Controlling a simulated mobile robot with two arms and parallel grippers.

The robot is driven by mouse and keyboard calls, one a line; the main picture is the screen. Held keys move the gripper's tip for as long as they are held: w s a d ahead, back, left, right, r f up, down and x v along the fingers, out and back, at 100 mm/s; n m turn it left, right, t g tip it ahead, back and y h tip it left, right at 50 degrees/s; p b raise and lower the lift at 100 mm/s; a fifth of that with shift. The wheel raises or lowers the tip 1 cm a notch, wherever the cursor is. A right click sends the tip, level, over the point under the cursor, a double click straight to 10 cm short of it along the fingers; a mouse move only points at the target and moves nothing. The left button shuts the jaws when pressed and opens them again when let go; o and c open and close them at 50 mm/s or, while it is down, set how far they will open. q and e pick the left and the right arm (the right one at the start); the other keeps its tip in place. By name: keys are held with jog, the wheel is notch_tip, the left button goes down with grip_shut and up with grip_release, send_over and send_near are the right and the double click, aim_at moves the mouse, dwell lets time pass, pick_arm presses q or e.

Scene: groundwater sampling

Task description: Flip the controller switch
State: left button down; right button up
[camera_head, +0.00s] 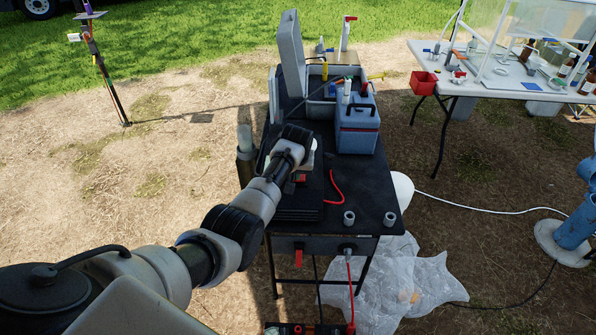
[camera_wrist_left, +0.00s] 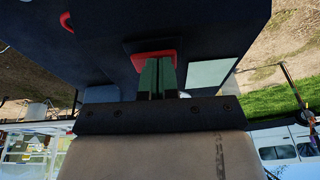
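The controller is a dark box (camera_head: 296,212) on the black table, largely covered by my left arm in the head view. A red switch (camera_wrist_left: 152,54) shows on its dark face in the left wrist view. A bit of red (camera_head: 300,178) also shows beside my wrist in the head view. My left gripper (camera_wrist_left: 158,72) has its two greenish fingers close together, with nothing seen between them. The fingertips overlap the red switch in the picture; I cannot tell if they touch it. My right gripper is in neither view.
The black table (camera_head: 372,190) carries a blue-grey cooler (camera_head: 358,128), an open grey case (camera_head: 292,52) and small grey fittings (camera_head: 349,218). A red cable (camera_head: 336,188) runs beside the controller. A red lever (camera_head: 298,258) is on the table's front. Clear plastic sheeting (camera_head: 410,283) lies on the ground.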

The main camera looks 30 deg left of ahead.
pick_arm(q)
notch_tip(320, 180, up, 5)
jog(key=p, duration=0.5)
jog(key=shift+d, duration=0.1)
jog(key=d+b+v, duration=0.1)
jog(key=v, duration=0.8)
jog(key=shift+w+d+f, duration=0.1)
jog(key=shift+w, duration=0.05)
jog(key=s+d+f+m, duration=0.1)
jog(key=s+f, duration=0.5)
jog(key=f, duration=0.6)
jog(key=s+d+f+m+g+b, duration=0.1)
jog(key=s+f+m, duration=0.1)
jog(key=s+f, duration=0.7)
jog(key=s+d+f+m, duration=0.15)
jog(key=s+f, duration=0.25)
jog(key=f, duration=1)
jog(key=s+d+f+m, duration=0.1)
jog(key=s+f, duration=0.4)
jog(key=s, duration=0.7)
jog(key=s+d+f+m+h, duration=0.1)
jog(key=s+f, duration=0.4)
jog(key=s, duration=0.7)
jog(key=s+d+f+m, duration=0.1)
jog(key=s+f, duration=0.4)
jog(key=s, duration=0.8)
jog(key=shift+d+f+g+h+b, duration=0.15)
jog(key=shift+d+g+h+b, duration=0.2)
jog(key=shift+d, duration=0.4)
